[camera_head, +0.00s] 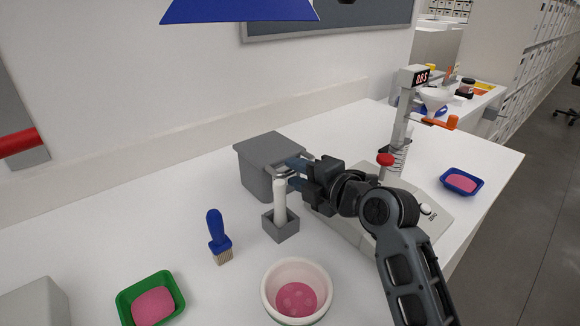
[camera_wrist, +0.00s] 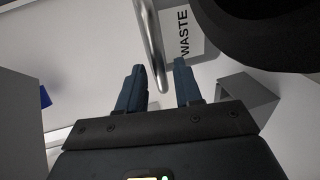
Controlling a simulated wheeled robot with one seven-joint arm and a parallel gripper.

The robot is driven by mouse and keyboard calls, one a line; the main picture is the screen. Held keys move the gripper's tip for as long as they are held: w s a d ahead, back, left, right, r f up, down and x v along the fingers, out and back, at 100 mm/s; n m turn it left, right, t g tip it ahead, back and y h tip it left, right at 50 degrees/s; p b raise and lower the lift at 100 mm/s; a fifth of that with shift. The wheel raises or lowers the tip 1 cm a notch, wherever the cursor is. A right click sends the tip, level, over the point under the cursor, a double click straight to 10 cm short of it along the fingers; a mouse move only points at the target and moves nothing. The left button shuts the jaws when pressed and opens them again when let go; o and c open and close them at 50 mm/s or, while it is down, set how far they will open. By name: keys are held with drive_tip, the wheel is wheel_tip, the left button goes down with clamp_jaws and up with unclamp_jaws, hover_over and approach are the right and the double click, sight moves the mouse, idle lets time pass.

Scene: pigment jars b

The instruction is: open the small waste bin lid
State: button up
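The small waste bin is a grey box (camera_head: 262,178) with a flat grey lid (camera_head: 268,145) lying shut on it, at the back of the counter. My gripper (camera_head: 290,172) is at the bin's right front side and hides part of it. In the wrist view the word WASTE shows on a light panel (camera_wrist: 197,36). A shiny metal bar (camera_wrist: 150,45) runs down into the gap between the two dark blue fingers (camera_wrist: 158,78). The fingers are apart, with room on both sides of the bar. I cannot tell whether either finger touches it.
A white upright stick (camera_head: 280,203) stands in a grey holder (camera_head: 281,228) just before my gripper. A blue brush (camera_head: 215,232), pink bowl (camera_head: 268,296) and green tray (camera_head: 124,304) stand nearer. A grey device with a red knob (camera_head: 385,159) stands right, beside my arm.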

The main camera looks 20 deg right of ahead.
sight(275, 153)
drive_tip(key=shift+x, duration=1.2)
clamp_jaws()
